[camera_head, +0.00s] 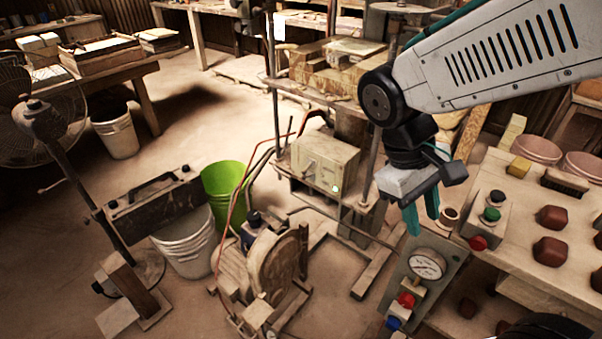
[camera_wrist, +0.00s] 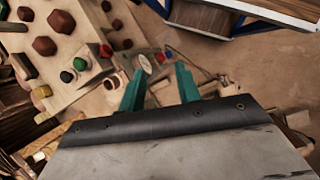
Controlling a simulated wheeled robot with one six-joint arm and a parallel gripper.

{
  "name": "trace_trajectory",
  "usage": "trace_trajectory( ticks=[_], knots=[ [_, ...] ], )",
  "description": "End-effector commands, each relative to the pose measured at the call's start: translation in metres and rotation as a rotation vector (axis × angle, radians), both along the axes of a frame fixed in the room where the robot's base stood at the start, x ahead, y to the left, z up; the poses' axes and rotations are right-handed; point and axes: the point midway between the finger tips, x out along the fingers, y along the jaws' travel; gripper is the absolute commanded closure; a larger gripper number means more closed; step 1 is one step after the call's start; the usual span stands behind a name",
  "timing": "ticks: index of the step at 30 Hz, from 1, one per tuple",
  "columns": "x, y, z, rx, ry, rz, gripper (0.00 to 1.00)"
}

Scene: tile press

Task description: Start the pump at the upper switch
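A beige control box (camera_head: 325,162) on the press frame carries a small lever and a lit green lamp. A control block (camera_head: 484,222) on the right bench has a black knob above a green button, with a red button (camera_head: 478,243) below. Under it, a grey panel (camera_head: 425,270) holds a round gauge (camera_head: 427,264), a red button and a blue button. I cannot tell which is the upper switch. My gripper (camera_head: 422,212) hangs above the grey panel, left of the control block, touching neither. Its teal fingers are apart and empty, also in the wrist view (camera_wrist: 160,72).
The right bench (camera_head: 520,262) holds several brown lumps, a brush and pink bowls. A wheeled machine (camera_head: 273,265) with hoses stands on the floor, near a green bucket (camera_head: 226,180). A fan (camera_head: 38,115) stands at left.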

Motion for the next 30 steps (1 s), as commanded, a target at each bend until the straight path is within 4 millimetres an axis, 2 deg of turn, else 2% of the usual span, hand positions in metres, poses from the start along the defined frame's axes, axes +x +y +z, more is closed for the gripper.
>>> trace_trajectory(
  ticks=[1, 8, 11, 17, 22, 26, 30],
  knots=[
    [0.012, 0.005, -0.011, -0.059, 0.048, 0.071, 0.67],
    [0.069, 0.025, -0.054, -0.343, 0.194, 0.404, 0.67],
    [0.097, 0.040, -0.076, -0.477, 0.242, 0.565, 0.67],
    [0.157, 0.086, -0.127, -0.767, 0.301, 0.915, 0.67],
    [0.206, 0.140, -0.168, -1.017, 0.288, 1.205, 0.67],
    [0.239, 0.182, -0.185, -1.187, 0.230, 1.382, 0.67],
    [0.261, 0.205, -0.180, -1.289, 0.175, 1.461, 0.67]
  ],
)
